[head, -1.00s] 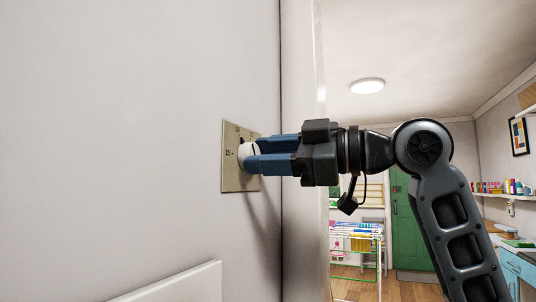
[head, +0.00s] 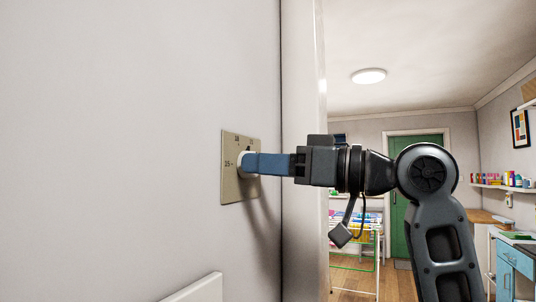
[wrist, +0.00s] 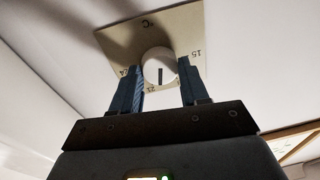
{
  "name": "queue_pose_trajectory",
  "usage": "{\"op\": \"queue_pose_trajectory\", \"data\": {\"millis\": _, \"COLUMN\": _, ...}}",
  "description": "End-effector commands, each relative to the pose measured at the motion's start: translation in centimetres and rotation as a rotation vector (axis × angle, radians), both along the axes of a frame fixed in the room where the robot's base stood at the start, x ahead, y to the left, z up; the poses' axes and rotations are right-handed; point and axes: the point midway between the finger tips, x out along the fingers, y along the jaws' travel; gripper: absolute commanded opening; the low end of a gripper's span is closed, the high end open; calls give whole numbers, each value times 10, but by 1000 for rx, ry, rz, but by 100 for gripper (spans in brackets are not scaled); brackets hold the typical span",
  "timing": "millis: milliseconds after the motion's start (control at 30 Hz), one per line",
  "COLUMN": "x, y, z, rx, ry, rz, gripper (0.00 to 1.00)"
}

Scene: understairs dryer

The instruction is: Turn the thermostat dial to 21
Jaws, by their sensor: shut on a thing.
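The thermostat plate (head: 231,184) is beige and fixed to the wall, with 15 and 18 readable in the head view. Its round white dial (wrist: 158,66) is at the plate's middle, with a dark pointer line. In the wrist view the plate (wrist: 120,42) looks turned round: °C is at top, 15 at right, 24 at left. The pointer aims down, just right of a partly hidden number that looks like 21. My gripper (head: 248,163) is shut on the dial, its blue fingers on either side of it. It shows in the wrist view too (wrist: 160,88).
A white panel edge (head: 197,291) stands below the plate at the wall. A wall corner is just right of the plate. Behind my arm are a green door (head: 402,212), a drying rack (head: 352,262) and a shelf of coloured items (head: 500,183). The wall left of the plate is clear.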

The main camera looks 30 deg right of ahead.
Motion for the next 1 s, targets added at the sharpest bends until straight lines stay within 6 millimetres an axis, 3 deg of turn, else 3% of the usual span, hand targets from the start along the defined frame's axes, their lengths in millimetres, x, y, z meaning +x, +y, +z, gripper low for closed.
{"op": "queue_pose_trajectory", "data": {"millis": 400, "x": 0, "y": 0, "z": 1, "rx": 183, "ry": 133, "rz": 0, "gripper": 14}}
{"op": "queue_pose_trajectory", "data": {"millis": 1000, "x": 0, "y": 0, "z": 0, "rx": 220, "ry": 159, "rz": -1, "gripper": 14}}
